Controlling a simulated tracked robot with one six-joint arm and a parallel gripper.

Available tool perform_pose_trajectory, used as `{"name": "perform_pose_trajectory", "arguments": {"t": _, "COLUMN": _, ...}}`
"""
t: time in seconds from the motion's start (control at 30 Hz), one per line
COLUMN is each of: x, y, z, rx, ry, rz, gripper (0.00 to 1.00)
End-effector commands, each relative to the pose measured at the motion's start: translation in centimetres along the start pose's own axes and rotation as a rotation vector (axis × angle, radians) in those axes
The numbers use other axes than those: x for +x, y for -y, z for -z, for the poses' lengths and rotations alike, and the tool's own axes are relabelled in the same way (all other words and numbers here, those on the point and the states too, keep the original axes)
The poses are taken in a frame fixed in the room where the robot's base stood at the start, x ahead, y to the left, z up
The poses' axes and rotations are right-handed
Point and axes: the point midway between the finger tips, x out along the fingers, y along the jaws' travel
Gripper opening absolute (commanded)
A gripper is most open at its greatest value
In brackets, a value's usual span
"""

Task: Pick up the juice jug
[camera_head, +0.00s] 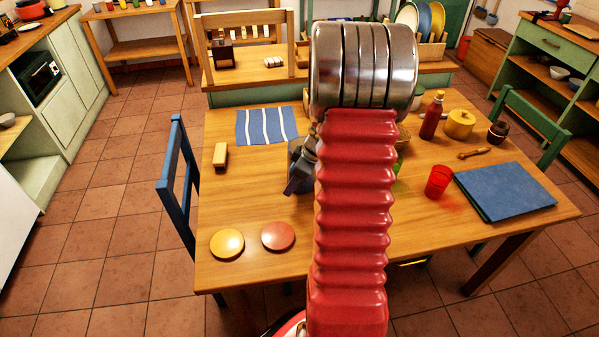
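I cannot pick out a juice jug for certain; my red arm covers the middle of the wooden table (240,180). A yellow-green, see-through patch shows at the arm's right edge, too hidden to name. A red bottle (432,117) with a yellowish cap stands upright at the back right of the table. My gripper (295,187) seems to be the dark grey part showing just left of the arm, above the table's middle. Its fingers are mostly hidden, so its opening and anything between them cannot be told.
A red cup (438,182), blue folder (505,190), yellow pot (459,124), dark cup (497,132) and wooden tool (475,153) are on the right. A striped cloth (266,126), small block (220,156), yellow disc (227,244) and orange disc (278,236) are left. Chairs flank the table.

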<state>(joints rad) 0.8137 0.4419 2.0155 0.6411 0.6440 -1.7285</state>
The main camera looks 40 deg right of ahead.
Motion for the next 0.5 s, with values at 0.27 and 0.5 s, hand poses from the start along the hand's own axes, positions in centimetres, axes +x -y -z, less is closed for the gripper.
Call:
{"name": "perform_pose_trajectory", "arguments": {"t": 0.27, "x": -0.02, "y": 0.01, "z": 0.02, "rx": 0.0, "ry": 0.0, "rz": 0.0, "gripper": 0.31}}
{"name": "perform_pose_trajectory", "arguments": {"t": 0.5, "x": -0.02, "y": 0.02, "z": 0.03, "rx": -0.001, "ry": 0.0, "rz": 0.0, "gripper": 0.14}}
